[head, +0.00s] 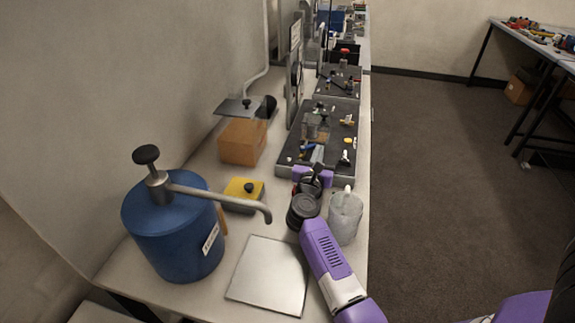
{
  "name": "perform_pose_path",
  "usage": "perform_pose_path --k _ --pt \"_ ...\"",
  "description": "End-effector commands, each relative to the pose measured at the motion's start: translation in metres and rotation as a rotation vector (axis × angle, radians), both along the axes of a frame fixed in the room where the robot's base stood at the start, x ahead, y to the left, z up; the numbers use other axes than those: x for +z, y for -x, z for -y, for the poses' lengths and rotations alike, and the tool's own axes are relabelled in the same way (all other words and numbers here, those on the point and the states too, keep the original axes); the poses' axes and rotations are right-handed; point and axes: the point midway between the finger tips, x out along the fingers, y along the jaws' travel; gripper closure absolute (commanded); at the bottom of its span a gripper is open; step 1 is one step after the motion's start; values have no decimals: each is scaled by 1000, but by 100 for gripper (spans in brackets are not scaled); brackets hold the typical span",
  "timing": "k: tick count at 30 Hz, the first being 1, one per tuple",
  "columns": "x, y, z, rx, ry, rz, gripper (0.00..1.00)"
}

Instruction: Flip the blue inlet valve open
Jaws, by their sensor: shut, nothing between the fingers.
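A dark grey board (292,152) with a clear block (316,126) and several small fittings lies on the long bench. A small blue part (307,148), possibly the blue inlet valve's lever, shows on the board beside the clear block. It is too small to tell which way it is turned. My gripper (317,154) reaches over the near part of the board, close to the blue part. Its fingers are shut and hold nothing. I cannot tell whether they touch the blue part. My wrist and arm cover the board's near edge.
Another board (337,80) lies farther back. The floor (430,190) at right is clear.

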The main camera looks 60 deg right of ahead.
Motion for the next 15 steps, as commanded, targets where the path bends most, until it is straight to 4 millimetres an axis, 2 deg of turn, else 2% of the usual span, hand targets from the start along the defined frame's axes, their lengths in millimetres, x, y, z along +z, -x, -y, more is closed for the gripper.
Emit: perform_pose_path --k 3,15 --pt "-1 1 10 -5 0 1 100" --pt "0 -3 20 -4 0 1 100"
